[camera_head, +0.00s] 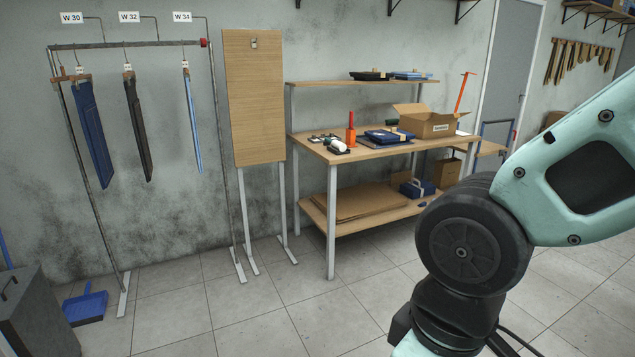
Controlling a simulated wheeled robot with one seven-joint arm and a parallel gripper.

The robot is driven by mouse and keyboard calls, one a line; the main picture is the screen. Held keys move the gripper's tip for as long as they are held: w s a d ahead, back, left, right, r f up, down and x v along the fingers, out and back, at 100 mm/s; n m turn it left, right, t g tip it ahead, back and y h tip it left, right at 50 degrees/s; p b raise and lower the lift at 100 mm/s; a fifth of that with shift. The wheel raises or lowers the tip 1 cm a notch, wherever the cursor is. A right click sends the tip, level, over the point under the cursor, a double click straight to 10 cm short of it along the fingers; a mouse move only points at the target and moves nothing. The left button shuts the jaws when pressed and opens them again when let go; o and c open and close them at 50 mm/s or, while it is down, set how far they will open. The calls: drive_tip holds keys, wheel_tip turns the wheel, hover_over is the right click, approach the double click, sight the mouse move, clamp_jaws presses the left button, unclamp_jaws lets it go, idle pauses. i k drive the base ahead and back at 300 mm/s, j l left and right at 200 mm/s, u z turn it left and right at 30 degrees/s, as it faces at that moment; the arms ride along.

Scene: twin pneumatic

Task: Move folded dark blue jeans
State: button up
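A folded dark blue garment (388,137), which looks like the folded jeans, lies flat on the wooden workbench top (364,153) with a small tan tag on it. It lies between a red-orange upright tool and an open cardboard box. On the shelf above lie a folded very dark garment (370,76) and a folded lighter blue garment (412,76). My arm fills the right side of the picture, but my gripper is out of view.
The open cardboard box (428,122) and the red-orange tool (351,130) stand on the bench. A rack with hanging jeans (93,133) is at the left, beside an upright board (254,97). A blue dustpan (85,305) lies on the floor. The tiled floor in front is clear.

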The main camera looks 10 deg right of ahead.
sight(386, 136)
drive_tip(key=i+l+z, duration=0.3)
drive_tip(key=i, duration=0.2)
drive_tip(key=i+l+z, duration=0.2)
drive_tip(key=i+z, duration=0.15)
drive_tip(key=i, duration=0.15)
drive_tip(key=i+z, duration=0.3)
drive_tip(key=i, duration=0.2)
